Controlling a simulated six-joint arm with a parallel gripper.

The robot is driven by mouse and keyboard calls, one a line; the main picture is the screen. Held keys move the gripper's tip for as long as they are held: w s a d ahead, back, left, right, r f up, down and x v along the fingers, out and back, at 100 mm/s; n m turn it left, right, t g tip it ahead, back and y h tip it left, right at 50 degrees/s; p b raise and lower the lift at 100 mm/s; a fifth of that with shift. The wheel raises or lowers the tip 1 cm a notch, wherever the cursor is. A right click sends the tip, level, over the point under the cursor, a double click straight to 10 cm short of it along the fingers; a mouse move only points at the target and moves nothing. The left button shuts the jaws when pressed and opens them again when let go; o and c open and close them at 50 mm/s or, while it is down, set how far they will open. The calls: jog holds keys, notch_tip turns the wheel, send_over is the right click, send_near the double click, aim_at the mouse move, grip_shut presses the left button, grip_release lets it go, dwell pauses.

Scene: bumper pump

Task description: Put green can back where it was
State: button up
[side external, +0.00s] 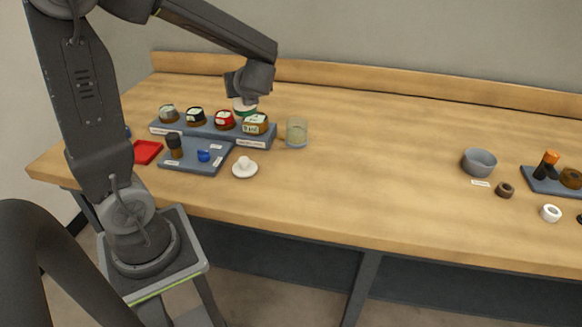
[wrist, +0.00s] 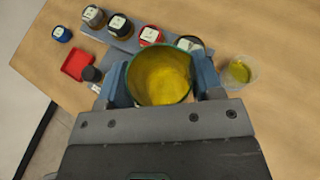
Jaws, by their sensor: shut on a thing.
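My gripper (wrist: 160,84) is shut on the green can (wrist: 160,75), an open vessel with a dark green rim and yellow contents seen from above in the wrist view. In the side view, my gripper (side external: 246,98) hangs over the right part of the jar rack, and a green and white part of the can (side external: 245,108) shows just below it. The can appears above and behind the rightmost jar (side external: 255,124); whether it touches anything is unclear. The grey-blue rack (side external: 188,133) holds several labelled jars, including one with a red top (side external: 225,120).
A clear glass (side external: 297,132) with yellowish contents stands right of the rack. In front are a grey-blue tray (side external: 203,168) with a dark bottle and blue item, a red tray (side external: 147,152) and a white dish (side external: 245,170). The middle table is clear. A grey bowl (side external: 479,162) stands far right.

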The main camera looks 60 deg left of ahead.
notch_tip(320, 180, down, 4)
jog(key=shift+f, duration=0.25)
jog(key=shift+w+d+f, duration=0.1)
jog(key=shift+w+f, duration=0.05)
jog(key=shift+f, duration=0.15)
jog(key=shift+w+d+f, duration=1.3)
jog(key=shift+w+f, duration=0.1)
jog(key=shift+f, duration=0.4)
jog(key=shift+w+d+f, duration=1.3)
jog(key=shift+w+f, duration=0.05)
jog(key=shift+f, duration=0.5)
jog(key=shift+w+d+f, duration=1.3)
jog(key=shift+w+f, duration=0.1)
jog(key=shift+f, duration=0.4)
jog(key=shift+f, duration=0.15)
jog(key=o, duration=1)
